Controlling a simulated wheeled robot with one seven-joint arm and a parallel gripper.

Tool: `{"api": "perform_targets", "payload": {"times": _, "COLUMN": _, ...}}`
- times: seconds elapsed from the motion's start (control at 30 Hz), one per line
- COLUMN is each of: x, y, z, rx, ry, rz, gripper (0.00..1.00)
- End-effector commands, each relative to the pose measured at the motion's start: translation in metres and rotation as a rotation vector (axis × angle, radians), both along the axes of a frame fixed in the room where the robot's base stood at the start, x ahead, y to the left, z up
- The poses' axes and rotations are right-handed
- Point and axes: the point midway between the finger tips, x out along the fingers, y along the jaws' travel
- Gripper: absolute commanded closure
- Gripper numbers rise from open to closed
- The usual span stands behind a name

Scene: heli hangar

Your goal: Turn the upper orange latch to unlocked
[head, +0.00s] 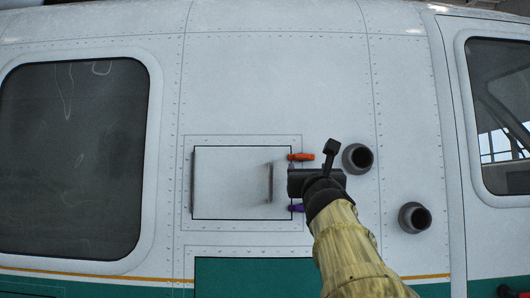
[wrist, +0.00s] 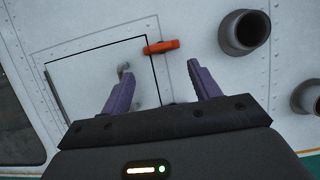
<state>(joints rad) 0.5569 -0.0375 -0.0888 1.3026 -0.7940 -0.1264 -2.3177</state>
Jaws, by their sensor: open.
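The upper orange latch (head: 301,157) sits at the top right corner of a square hatch panel (head: 225,183) on the white helicopter side. It lies roughly horizontal, and it also shows in the wrist view (wrist: 161,47), ahead of and between my fingertips. My gripper (wrist: 157,84) is open, with its two purple fingers apart and nothing between them. It is short of the latch and does not touch it. In the head view my gripper (head: 292,183) is just below the orange latch. A lower purple latch (head: 296,208) is partly hidden by my gripper.
The hatch has a vertical handle (head: 270,183) near its right edge. Two round grey pipe stubs, an upper one (head: 357,157) and a lower one (head: 414,217), stick out to the right. A dark window (head: 75,155) is on the left. The skin above the hatch is clear.

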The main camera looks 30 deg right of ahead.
Motion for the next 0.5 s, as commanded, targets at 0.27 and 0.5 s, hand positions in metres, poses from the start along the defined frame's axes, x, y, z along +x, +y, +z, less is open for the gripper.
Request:
{"api": "perform_targets", "payload": {"times": 0.27, "x": 0.040, "y": -0.025, "z": 0.023, "rx": 0.001, "ry": 0.002, "rz": 0.000, "gripper": 0.38}}
{"api": "perform_targets", "payload": {"times": 0.5, "x": 0.068, "y": -0.042, "z": 0.036, "rx": 0.001, "ry": 0.002, "rz": 0.000, "gripper": 0.38}}
